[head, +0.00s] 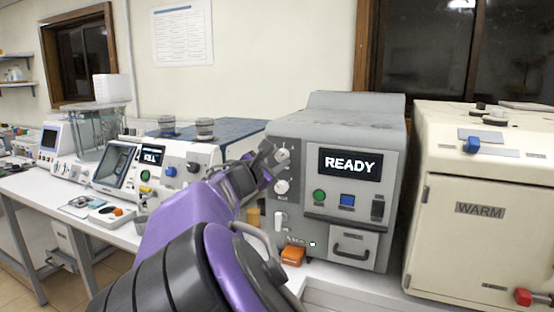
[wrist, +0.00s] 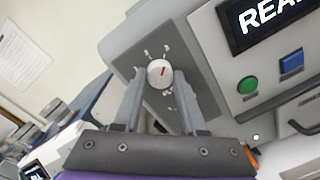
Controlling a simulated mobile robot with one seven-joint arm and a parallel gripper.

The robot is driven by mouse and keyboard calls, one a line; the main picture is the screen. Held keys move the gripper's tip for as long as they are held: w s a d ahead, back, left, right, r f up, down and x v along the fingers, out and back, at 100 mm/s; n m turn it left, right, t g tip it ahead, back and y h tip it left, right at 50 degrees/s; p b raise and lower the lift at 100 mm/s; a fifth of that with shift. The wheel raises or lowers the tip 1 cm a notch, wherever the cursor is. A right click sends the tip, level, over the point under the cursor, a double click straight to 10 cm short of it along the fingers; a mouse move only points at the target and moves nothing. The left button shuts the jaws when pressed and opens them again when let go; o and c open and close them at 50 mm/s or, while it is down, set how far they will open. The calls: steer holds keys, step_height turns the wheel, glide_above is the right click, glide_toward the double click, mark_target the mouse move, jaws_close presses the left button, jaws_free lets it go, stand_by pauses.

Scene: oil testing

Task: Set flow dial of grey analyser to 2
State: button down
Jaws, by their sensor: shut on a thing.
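The grey analyser (head: 310,125) stands on the bench with its display reading READY. Its left front panel carries two pale round dials, an upper dial (head: 283,153) and a lower dial (head: 282,186). My gripper (head: 272,155) reaches the upper dial from the left. In the wrist view my gripper (wrist: 160,78) is shut on a white dial (wrist: 159,72), one finger on each side. A red pointer mark on its face tilts to the upper right. Small marks surround the dial, but their numbers are too small to read.
A green button (head: 319,197) and a blue button (head: 347,200) sit right of the dials. An orange block (head: 293,256) lies below. A cream WARM cabinet (head: 470,240) stands at right, and a white FILL machine (head: 180,160) at left.

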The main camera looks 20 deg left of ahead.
steer(key=shift+r+n+p, duration=0.1)
steer(key=shift+n+p, duration=0.2)
steer(key=n+p, duration=0.4)
steer(key=n, duration=0.1)
steer(key=shift+r+n, duration=0.1)
steer(key=shift+n, duration=0.2)
steer(key=shift+f+n+t+p, duration=0.15)
steer(key=shift+n+p, duration=0.45)
steer(key=shift+n, duration=0.3)
steer(key=shift+f+n+t+p, duration=0.15)
steer(key=shift+n+p, duration=0.45)
steer(key=shift+n, duration=0.3)
steer(key=shift+r, duration=0.1)
steer(key=shift+c, duration=2.3)
jaws_free()
steer(key=s+a, duration=0.2)
steer(key=s, duration=1.5)
steer(key=shift+f, duration=0.45)
